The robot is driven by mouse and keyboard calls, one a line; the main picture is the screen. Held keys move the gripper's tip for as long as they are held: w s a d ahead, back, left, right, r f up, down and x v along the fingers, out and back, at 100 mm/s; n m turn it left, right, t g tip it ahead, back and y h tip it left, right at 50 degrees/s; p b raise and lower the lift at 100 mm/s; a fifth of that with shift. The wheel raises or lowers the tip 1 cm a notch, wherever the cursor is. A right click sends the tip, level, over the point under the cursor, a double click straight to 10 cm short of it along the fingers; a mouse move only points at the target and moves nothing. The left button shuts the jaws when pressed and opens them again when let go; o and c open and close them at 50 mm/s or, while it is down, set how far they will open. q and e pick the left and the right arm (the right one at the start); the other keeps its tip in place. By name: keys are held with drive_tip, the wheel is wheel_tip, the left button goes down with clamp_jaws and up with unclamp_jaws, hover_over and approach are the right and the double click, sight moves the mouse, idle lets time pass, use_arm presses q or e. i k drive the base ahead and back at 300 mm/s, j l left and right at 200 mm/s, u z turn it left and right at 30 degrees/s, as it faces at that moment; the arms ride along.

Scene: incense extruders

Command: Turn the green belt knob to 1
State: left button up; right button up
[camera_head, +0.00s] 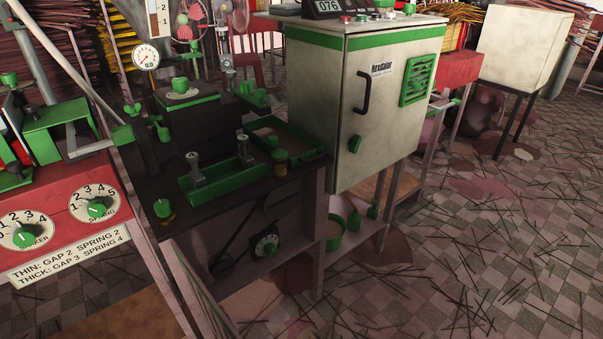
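No label that I can read names a belt knob. A green knob (268,247) on a small dark dial with pale marks sits low on the front of the black bench; its setting is too small to read. Two more green knobs sit on white numbered dials on the red panel at left. One is the left dial knob (22,237), whose label is hard to read. The other is the right dial knob (97,208), above a sign that mentions gap and spring settings. Neither of my grippers shows in this view.
The black bench carries a green tray (225,180) and a second tray (300,139). A cream cabinet (350,110) with a dark handle stands to the right. A white sign (68,255) is on the red panel. Dark sticks litter the tiled floor (470,250), which is otherwise open.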

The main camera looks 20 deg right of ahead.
sight(270, 249)
drive_tip(key=i+l+u, duration=0.2)
drive_tip(key=l, duration=0.7)
drive_tip(key=i+l+u, duration=0.2)
drive_tip(key=l, duration=0.75)
drive_tip(key=l+u, duration=0.15)
drive_tip(key=l, duration=0.75)
drive_tip(key=k, duration=0.05)
